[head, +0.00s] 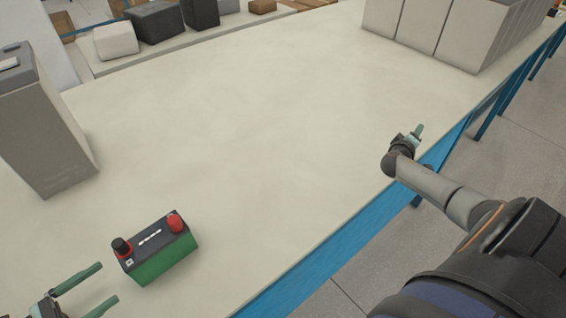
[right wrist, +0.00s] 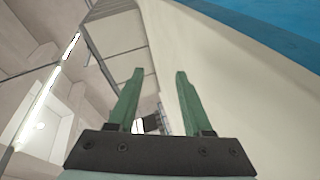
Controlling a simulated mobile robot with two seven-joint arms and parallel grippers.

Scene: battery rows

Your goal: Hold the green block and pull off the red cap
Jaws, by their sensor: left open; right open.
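A green block (head: 166,262) with a dark top stands on the table at the lower left of the head view. A red cap (head: 175,223) sits on its right end; a black knob with a red base (head: 122,247) sits on its left end. My left gripper (head: 92,288) is open and empty, just left of the block, with its fingers pointing toward it. My right gripper (head: 417,133) is small in the head view, at the table's right edge, away from the block. In the right wrist view its two green fingers (right wrist: 160,90) are apart with nothing between them.
The pale table (head: 250,130) is clear in the middle. A tall grey box (head: 45,130) stands at the left. Large grey boxes (head: 440,30) stand at the back right. A shelf with dark and white blocks (head: 115,40) is beyond the far edge.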

